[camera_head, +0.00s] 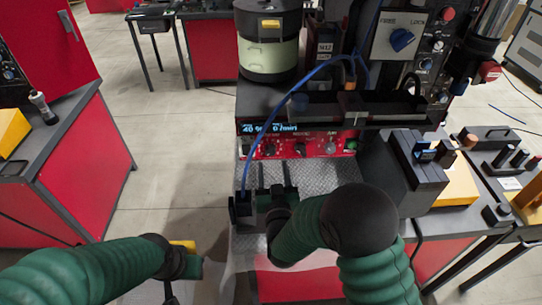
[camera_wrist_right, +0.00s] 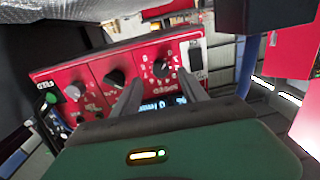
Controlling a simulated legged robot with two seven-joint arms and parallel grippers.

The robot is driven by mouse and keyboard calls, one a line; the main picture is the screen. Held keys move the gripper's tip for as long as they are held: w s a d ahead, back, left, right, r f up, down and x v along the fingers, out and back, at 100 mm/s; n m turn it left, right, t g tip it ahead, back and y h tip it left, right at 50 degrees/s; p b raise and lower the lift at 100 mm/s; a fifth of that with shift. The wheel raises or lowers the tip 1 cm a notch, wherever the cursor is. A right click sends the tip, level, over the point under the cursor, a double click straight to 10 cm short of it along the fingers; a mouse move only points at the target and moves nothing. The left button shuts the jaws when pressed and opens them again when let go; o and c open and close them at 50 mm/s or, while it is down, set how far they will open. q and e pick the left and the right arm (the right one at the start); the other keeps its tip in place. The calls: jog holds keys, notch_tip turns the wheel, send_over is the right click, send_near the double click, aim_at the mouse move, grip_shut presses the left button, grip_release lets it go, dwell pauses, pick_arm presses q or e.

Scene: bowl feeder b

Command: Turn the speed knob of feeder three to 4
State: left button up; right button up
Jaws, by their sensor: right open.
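A red control panel (camera_head: 315,143) with a lit blue display (camera_head: 270,128) faces me under the bowl feeder. My right gripper (camera_head: 276,190) is in front of it, low and left of centre. In the right wrist view, the panel appears upside down. Its dark speed knob (camera_wrist_right: 160,68) sits in a ring of white marks, with a label reading SPEED. The open fingers of my right gripper (camera_wrist_right: 157,78) lie either side of this knob in the picture; contact cannot be told. The knob's exact setting is too small to read. My left gripper (camera_head: 187,262) is low at left, its jaws unclear.
A second black knob (camera_wrist_right: 115,78) and a grey knob (camera_wrist_right: 73,92) sit beside the speed knob. A black switch (camera_wrist_right: 195,56) is on its other side. A blue cable (camera_head: 257,135) hangs past the panel's left end. A dark grey box (camera_head: 405,175) stands right of my right arm.

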aim_at(270, 153)
jog(key=w, duration=0.5)
jog(key=shift+w+a, duration=0.1)
jog(key=shift+a, duration=0.1)
jog(key=shift+c, duration=0.2)
grip_shut()
